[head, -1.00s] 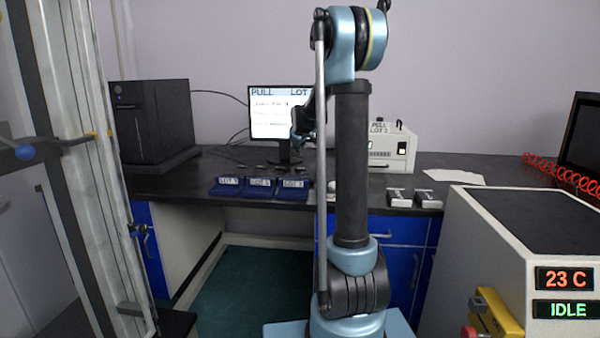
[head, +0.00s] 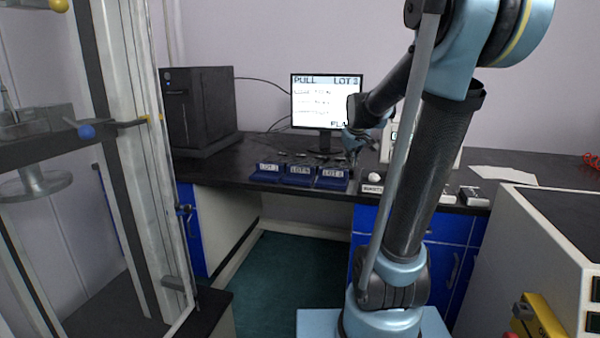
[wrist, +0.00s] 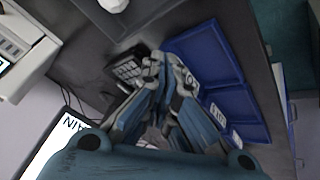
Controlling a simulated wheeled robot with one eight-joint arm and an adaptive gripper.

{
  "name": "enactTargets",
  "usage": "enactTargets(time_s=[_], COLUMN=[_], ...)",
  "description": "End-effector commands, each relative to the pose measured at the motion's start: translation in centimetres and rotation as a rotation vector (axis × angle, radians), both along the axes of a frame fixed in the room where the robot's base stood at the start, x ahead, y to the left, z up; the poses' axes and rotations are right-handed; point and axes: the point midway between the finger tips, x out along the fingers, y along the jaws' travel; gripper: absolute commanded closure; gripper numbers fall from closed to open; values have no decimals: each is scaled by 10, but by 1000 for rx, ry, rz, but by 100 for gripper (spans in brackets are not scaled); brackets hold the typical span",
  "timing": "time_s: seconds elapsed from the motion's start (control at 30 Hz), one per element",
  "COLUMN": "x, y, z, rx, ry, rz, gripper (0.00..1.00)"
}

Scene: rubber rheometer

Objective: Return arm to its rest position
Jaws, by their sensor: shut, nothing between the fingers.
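My arm stands at the right of the head view, its dark upper link leaning right and its forearm bent back left over the bench. My gripper (head: 352,152) is small there, above the bench in front of the monitor. In the wrist view my gripper (wrist: 162,66) has its fingertips together, with nothing held between them. Beyond the fingers are blue trays (wrist: 205,55) and a dark keypad-like object (wrist: 128,68). Whether the fingertips touch anything below cannot be told.
Blue labelled trays (head: 300,180) line the front of the black bench (head: 225,172). A monitor (head: 325,100) reads "PULL LOT 3". A dark box (head: 200,108) stands at left. A glass-sided frame (head: 130,150) is nearer left, a grey cabinet (head: 545,230) nearer right.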

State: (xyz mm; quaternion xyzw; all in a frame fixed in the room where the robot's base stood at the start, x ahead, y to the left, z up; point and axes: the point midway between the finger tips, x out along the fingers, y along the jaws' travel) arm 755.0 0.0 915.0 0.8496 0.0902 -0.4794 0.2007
Motion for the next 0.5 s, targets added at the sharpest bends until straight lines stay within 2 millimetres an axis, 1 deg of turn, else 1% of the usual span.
enactTargets(time_s=[0.03, 0.1, 0.27, 0.3, 0.47, 0.5], x=[-19, -42, -94, -107, -157, -170], y=[-1, -1, -2, -2, -2, -2], z=[-4, -10, -27, -31, -52, -58], rx=[11, 26, 61, 68, 98, 105], ry=[16, 38, 89, 102, 152, 166], rz=[-16, -38, -94, -107, -163, -178], gripper=[100, 100, 100, 100, 100, 100])
